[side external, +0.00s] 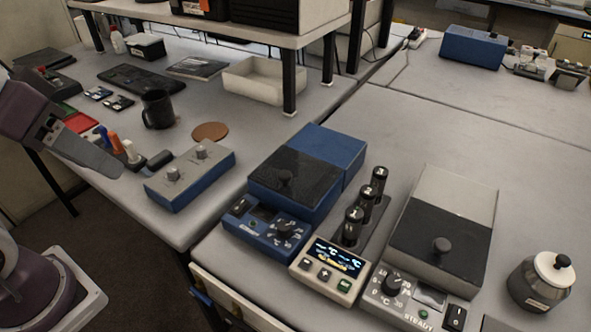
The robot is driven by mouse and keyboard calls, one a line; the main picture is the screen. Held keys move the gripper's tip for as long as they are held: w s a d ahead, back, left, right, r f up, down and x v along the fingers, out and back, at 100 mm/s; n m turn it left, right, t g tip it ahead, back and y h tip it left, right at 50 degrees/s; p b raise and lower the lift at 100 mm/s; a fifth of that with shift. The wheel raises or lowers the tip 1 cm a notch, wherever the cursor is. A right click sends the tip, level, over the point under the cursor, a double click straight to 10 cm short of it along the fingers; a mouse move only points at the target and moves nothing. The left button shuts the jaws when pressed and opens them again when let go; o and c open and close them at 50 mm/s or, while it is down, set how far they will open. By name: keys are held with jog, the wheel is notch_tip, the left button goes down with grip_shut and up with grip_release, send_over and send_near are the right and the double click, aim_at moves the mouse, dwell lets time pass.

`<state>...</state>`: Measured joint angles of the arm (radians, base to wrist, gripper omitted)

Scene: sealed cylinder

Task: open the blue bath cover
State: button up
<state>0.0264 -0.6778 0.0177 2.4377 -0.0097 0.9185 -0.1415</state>
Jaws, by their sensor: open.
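The blue bath (341,146) stands near the front of the right-hand bench. A control panel (262,230) with a dial faces the front. My gripper (112,168) is at the left of the side external view, beyond the left bench's front edge and well apart from the blue bath. It is open, with nothing seen between its fingers; one finger is mostly hidden.
A blue-grey box with two knobs (190,178) stands between my gripper and the bath. Right of the bath are dark-capped vials (366,205), a display unit (330,270) and a grey bath (455,195). A mug (157,110) and shelf (230,32) are behind.

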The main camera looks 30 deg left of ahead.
jog(key=w+d+r+n+g+h, duration=0.1)
jog(key=w+d+r+n+g, duration=0.1)
jog(key=w+n, duration=0.65)
jog(key=n+g+y, duration=0.1)
jog(key=n+g, duration=0.2)
jog(key=n, duration=1.4)
send_over(284, 173)
notch_tip(284, 173, down, 10)
jog(key=shift+s+d+r, duration=0.1)
jog(key=shift+s+r, duration=0.05)
jog(key=shift+r, duration=0.05)
notch_tip(284, 173, down, 6)
jog(key=shift+r, duration=0.1)
jog(key=shift+f, duration=0.55)
grip_shut()
